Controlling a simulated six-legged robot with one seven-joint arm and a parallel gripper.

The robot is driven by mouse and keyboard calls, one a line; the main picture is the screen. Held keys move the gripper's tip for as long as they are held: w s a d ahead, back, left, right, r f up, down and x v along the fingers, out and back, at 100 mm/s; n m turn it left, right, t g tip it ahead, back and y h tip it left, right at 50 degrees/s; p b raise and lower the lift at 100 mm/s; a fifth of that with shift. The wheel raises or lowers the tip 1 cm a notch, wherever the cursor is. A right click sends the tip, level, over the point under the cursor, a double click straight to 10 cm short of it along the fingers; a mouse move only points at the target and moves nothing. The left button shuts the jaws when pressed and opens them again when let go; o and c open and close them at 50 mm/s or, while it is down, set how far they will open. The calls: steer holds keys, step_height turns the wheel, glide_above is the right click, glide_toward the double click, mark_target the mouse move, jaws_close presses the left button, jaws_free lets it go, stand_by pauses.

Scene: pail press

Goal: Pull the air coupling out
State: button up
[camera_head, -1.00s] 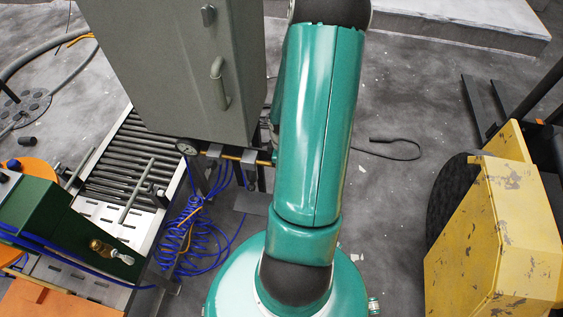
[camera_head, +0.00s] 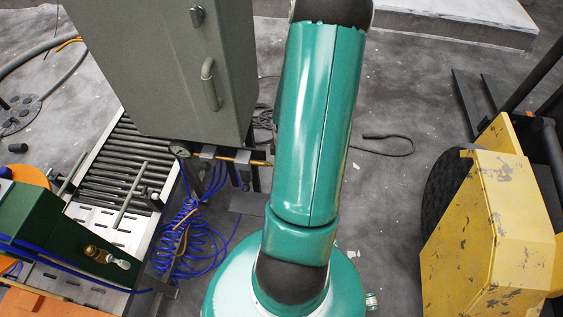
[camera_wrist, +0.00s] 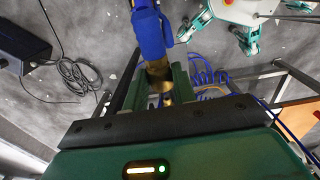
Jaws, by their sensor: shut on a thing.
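In the wrist view my gripper (camera_wrist: 158,88) has its two green fingers closed on a brass air coupling (camera_wrist: 158,71). A blue sleeve (camera_wrist: 150,35) extends from the brass part toward the top of the picture. A smaller brass piece shows between the fingers, nearer the palm. Whether the coupling is still seated in a port cannot be told. In the head view my teal arm hides the gripper and the coupling. A brass pipe (camera_head: 240,159) with a round gauge (camera_head: 180,150) runs below the grey cabinet and passes behind my arm.
Coiled blue hoses (camera_head: 180,240) hang below the pipe, beside the roller conveyor (camera_head: 115,170). A green machine (camera_head: 45,225) with a brass fitting stands at lower left. The grey cabinet (camera_head: 160,65) rises close beside my arm. A yellow vehicle (camera_head: 490,220) stands right; floor between is mostly clear.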

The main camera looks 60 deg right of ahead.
steer(key=shift+s+d, duration=0.25)
steer(key=shift+s, duration=0.35)
steer(key=shift+s+d, duration=0.25)
steer(key=shift+s, duration=0.3)
steer(key=shift+w, duration=0.1)
